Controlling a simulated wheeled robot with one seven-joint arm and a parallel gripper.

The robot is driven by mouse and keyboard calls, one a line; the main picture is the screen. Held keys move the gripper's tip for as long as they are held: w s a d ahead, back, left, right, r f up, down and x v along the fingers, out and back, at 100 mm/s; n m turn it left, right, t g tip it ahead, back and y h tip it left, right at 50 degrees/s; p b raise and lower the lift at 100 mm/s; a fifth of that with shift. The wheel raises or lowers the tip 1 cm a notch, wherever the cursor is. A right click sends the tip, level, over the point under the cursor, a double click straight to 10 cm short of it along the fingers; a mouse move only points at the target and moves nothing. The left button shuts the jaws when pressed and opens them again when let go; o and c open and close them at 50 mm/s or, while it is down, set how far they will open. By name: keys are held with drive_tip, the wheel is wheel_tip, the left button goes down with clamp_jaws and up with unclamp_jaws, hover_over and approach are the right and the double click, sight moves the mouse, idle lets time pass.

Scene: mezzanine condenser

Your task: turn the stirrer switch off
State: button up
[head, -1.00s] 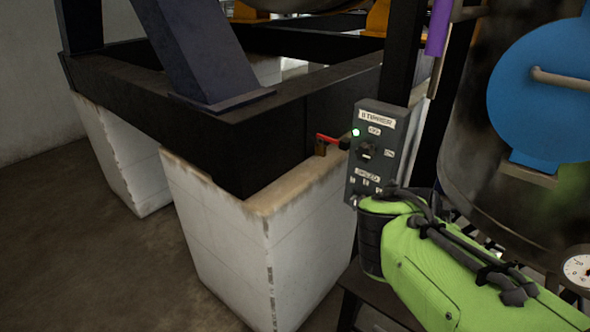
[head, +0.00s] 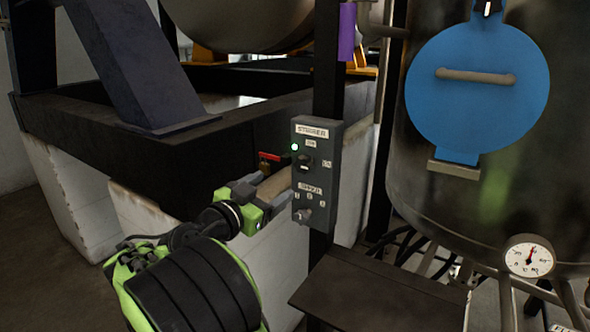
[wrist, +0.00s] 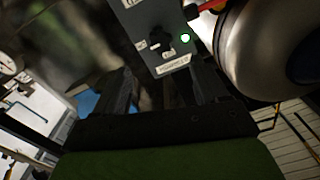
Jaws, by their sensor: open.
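The stirrer switch (head: 304,162) is a dark rotary knob on a grey control box (head: 333,165) labelled STIRRER, in the middle of the head view. A green lamp (head: 295,147) glows beside it. A small label sits above the knob and another to its right; which one it points to is too small to tell. My gripper (head: 267,189) is open and empty, just left of the box and below the switch's height. In the wrist view the switch (wrist: 160,43) appears upside down beyond the spread fingers (wrist: 165,88), apart from them.
A speed knob (head: 303,215) sits low on the same box. A red-handled valve (head: 270,157) is behind my gripper. A dark ledge (head: 385,290) lies below right. A tank with a blue round cover (head: 477,110) and a gauge (head: 529,256) stands right.

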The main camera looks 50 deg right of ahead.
sight(303, 168)
drive_tip(key=d, duration=0.8)
drive_tip(key=w+d, duration=0.1)
drive_tip(key=d, duration=0.4)
drive_tip(key=shift+w, duration=0.1)
drive_tip(key=c, duration=1)
drive_tip(key=shift+o, duration=0.2)
drive_tip(key=shift+n, duration=0.4)
drive_tip(key=n+p, duration=0.1)
drive_tip(key=n, duration=0.3)
drive_tip(key=shift+p, duration=0.3)
drive_tip(key=n+p, duration=0.2)
drive_tip(key=n, duration=0.2)
drive_tip(key=shift+s+r, duration=0.1)
drive_tip(key=shift+s, duration=0.1)
drive_tip(key=n+p, duration=0.3)
drive_tip(key=n, duration=0.2)
drive_tip(key=shift+s+r, duration=0.1)
drive_tip(key=shift+n+p, duration=1.8)
drive_tip(key=shift+n, duration=0.2)
